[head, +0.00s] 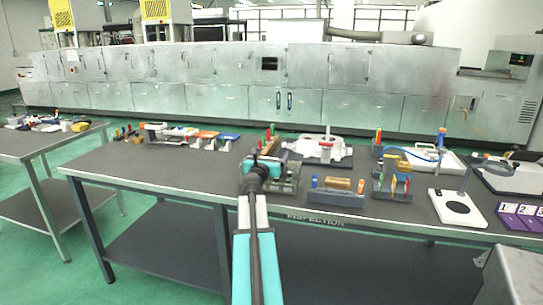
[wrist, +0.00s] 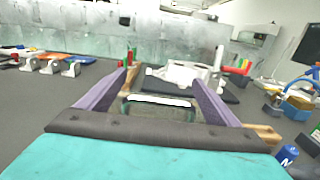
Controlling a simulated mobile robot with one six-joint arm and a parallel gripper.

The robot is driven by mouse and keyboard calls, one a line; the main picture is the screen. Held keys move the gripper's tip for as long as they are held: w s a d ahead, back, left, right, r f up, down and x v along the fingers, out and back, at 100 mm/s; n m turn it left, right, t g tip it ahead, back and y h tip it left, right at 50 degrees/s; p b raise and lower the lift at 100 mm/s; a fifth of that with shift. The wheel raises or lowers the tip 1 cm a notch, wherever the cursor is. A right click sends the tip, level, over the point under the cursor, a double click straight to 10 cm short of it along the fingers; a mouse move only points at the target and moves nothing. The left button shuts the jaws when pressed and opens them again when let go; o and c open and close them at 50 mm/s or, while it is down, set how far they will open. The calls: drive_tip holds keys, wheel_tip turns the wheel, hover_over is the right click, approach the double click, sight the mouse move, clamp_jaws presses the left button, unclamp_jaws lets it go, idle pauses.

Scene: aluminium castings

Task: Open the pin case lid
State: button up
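My gripper (head: 262,160) is above the inspection table, over a low grey-brown case-like thing (head: 289,185). This may be the pin case; my arm and gripper hide much of it. In the wrist view my gripper (wrist: 163,92) has its two purple fingers spread wide apart. Between them shows a dark greenish frame with a pale bar (wrist: 160,101) along its far side. I cannot tell whether this is the lid, nor whether the fingers touch anything. A light wooden edge (wrist: 262,133) shows to the right of the right finger.
Behind stands a white casting (head: 322,147) on a dark plate. To the right are a grey tray with a brown block (head: 338,186), a rack of coloured tools (head: 392,180) and a magnifier stand (head: 456,208). Bare tabletop (head: 170,185) lies to the left.

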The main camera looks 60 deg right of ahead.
drive_tip(key=c, duration=1.3)
drive_tip(key=shift+w+r+p, duration=0.15)
drive_tip(key=shift+p, duration=0.4)
